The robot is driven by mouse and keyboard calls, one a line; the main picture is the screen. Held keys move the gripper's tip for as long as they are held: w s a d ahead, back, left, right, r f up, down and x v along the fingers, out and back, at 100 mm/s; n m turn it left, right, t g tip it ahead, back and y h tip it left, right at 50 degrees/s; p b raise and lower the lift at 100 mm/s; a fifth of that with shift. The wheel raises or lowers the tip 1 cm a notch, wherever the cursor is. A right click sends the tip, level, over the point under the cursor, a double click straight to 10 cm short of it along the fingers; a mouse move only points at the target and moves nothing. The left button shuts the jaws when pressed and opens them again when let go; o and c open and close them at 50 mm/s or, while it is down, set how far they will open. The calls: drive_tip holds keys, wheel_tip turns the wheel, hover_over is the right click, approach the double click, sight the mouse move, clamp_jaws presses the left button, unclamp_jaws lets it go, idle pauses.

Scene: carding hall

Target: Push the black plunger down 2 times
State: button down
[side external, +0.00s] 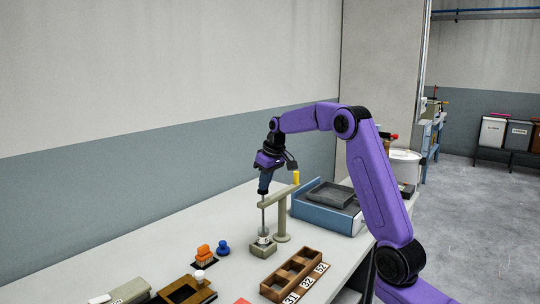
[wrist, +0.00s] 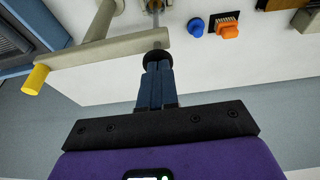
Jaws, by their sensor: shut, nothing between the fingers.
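The black plunger's round knob (wrist: 155,57) shows in the wrist view right at my fingertips, seemingly touching them. Its thin rod (side external: 263,218) runs down past the grey-beige crossbar (side external: 280,195) toward a small grey block (side external: 263,250) on the table. My gripper (side external: 264,191) is shut and points down over the knob; it also shows in the wrist view (wrist: 156,68), with dark blue fingers together and nothing between them. In the side view the knob is mostly hidden by the fingertips.
The crossbar stands on a post (side external: 283,224) and carries a yellow cylinder (side external: 296,178). A blue tray (side external: 325,212) lies right of it. A wooden numbered tray (side external: 292,272) is in front. An orange brush (side external: 204,254) and blue knob (side external: 223,248) lie left. The table behind is clear.

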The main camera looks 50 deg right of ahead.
drive_tip(key=v, duration=1.1)
drive_tip(key=shift+w+r, duration=0.2)
drive_tip(key=shift+r, duration=0.05)
idle(0.3)
drive_tip(key=s+a+f+n+g, duration=0.15)
drive_tip(key=s+a, duration=0.25)
drive_tip(key=a, duration=0.4)
drive_tip(key=s+a+f+n+y, duration=0.1)
drive_tip(key=s+a+f+n, duration=0.2)
drive_tip(key=s+a, duration=0.35)
drive_tip(key=s+a+f+n+g, duration=0.1)
drive_tip(key=s+a+f+n, duration=0.15)
drive_tip(key=a, duration=0.65)
drive_tip(key=s+f+n, duration=0.2)
drive_tip(key=s+f, duration=0.3)
drive_tip(key=s, duration=0.7)
drive_tip(key=s+a+f+n, duration=0.1)
drive_tip(key=s+f+n, duration=0.2)
drive_tip(key=s, duration=1)
drive_tip(key=shift+s+a+f+n+g, duration=0.15)
drive_tip(key=shift+s+f+n+g, duration=0.25)
drive_tip(key=shift+f, duration=0.6)
